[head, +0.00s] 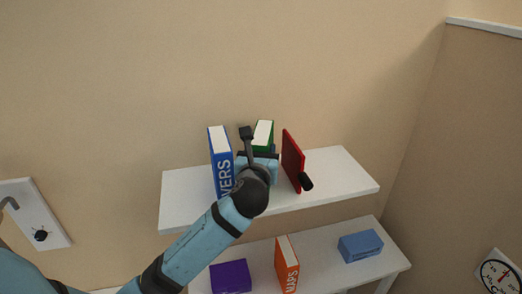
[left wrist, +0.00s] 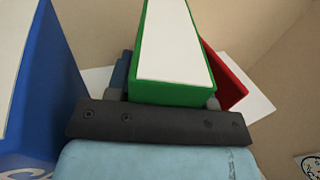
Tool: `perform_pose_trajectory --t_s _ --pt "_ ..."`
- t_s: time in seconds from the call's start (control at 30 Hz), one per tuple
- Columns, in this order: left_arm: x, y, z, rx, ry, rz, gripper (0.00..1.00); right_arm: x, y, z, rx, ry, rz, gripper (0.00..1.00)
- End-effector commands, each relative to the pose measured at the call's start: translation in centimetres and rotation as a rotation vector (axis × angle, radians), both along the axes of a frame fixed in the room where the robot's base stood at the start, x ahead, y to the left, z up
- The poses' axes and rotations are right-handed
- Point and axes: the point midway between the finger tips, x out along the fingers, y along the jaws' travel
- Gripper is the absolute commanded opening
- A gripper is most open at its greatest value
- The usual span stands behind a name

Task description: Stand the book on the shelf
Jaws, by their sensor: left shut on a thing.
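My left gripper (head: 262,152) is shut on a green book (head: 263,134) with white page edges, above or on the white upper shelf (head: 335,182). The green book (left wrist: 174,50) stands upright between the fingers in the left wrist view. My gripper and arm hide its lower part, so I cannot tell whether it touches the shelf. A blue book (head: 222,165) stands upright on the shelf just left of my gripper. A red upright panel (head: 292,160) stands to the right, slightly tilted. My right gripper is not in view.
The upper shelf is bare at its right end. On the lower white shelf (head: 334,236) are a purple box or book (head: 231,277), an upright orange book (head: 287,265) and a blue block (head: 360,246). A dark rounded piece (head: 306,181) shows before the red panel.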

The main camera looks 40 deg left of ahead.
Motion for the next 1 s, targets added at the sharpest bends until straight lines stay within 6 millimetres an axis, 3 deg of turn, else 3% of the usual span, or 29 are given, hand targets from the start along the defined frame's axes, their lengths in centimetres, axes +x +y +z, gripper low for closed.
perform_pose_trajectory --t_s 0.07,0.1,0.2,0.63,1.0 --pt "0.0 0.0 -0.1 0.001 -0.002 0.000 0.05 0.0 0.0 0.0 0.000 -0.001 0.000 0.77" --pt "0.0 0.0 -0.1 0.001 -0.002 0.000 0.52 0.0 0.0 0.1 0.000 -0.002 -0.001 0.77" --pt "0.0 0.0 -0.1 0.001 -0.002 0.000 0.75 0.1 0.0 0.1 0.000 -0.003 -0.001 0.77" --pt "-0.8 -0.4 -0.4 0.000 0.001 -0.002 0.78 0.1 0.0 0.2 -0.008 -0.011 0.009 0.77" --pt "-7.9 -4.1 -0.4 -0.001 0.000 -0.002 0.78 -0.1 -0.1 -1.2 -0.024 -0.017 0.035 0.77"
